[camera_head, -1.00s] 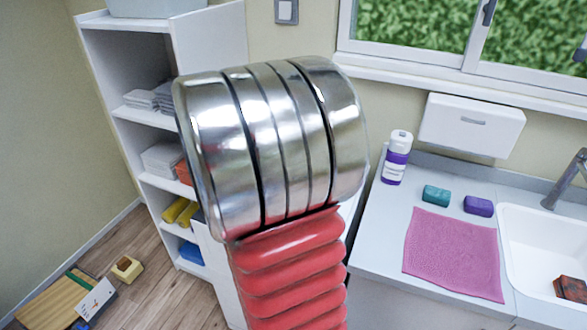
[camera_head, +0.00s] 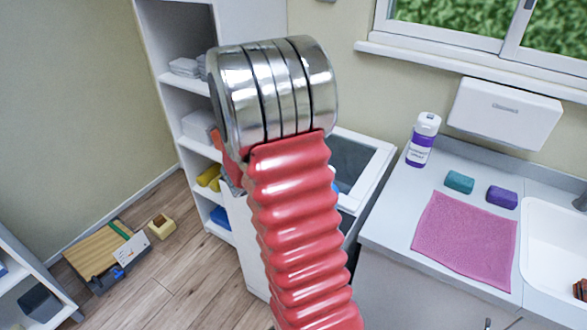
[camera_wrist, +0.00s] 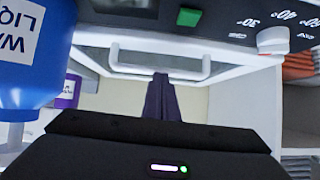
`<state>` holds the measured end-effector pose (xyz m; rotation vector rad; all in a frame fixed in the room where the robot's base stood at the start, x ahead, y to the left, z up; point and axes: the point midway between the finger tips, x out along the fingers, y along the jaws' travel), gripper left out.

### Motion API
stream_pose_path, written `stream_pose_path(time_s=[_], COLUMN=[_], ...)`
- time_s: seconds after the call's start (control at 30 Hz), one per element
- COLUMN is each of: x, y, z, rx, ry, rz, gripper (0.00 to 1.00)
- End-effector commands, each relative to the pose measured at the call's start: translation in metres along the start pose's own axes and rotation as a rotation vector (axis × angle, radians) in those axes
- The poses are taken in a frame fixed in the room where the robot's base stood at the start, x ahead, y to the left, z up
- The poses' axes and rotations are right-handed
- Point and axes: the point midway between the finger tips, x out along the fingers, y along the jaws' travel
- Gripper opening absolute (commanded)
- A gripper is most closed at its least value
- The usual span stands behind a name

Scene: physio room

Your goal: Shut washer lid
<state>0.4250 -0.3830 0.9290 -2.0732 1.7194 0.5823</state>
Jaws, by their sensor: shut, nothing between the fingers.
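The white washer (camera_head: 255,262) stands behind my arm in the head view, partly covered by it. Its lid (camera_head: 383,158) shows as a white frame around a grey panel; its exact tilt is hard to tell. In the wrist view a white U-shaped handle (camera_wrist: 205,66) crosses the upper middle, near the washer's dark control panel (camera_wrist: 225,18) with a green button and a white dial. My gripper (camera_wrist: 161,82) is shut and empty, its dark fingertips overlapping the handle in the picture; contact cannot be told. My arm hides the gripper in the head view.
A blue wash-liquid bottle (camera_wrist: 32,65) is close on the left in the wrist view. The counter (camera_head: 390,215) at right holds a purple-and-white bottle (camera_head: 421,142), a pink cloth (camera_head: 465,240) and a sink. Shelves (camera_head: 160,55) stand at left; a wooden board lies on the floor.

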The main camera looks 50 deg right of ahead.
Motion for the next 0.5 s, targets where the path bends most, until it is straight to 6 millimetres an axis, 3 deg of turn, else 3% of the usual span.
stream_pose_path(time_s=[0.03, 0.5], x=[0.0119, 0.0126], y=[0.0133, 0.0116], z=[0.0337, 0.0325], rx=[-0.022, -0.024], ry=[-0.068, -0.07], rz=[0.024, 0.028], gripper=[0.0, 0.0])
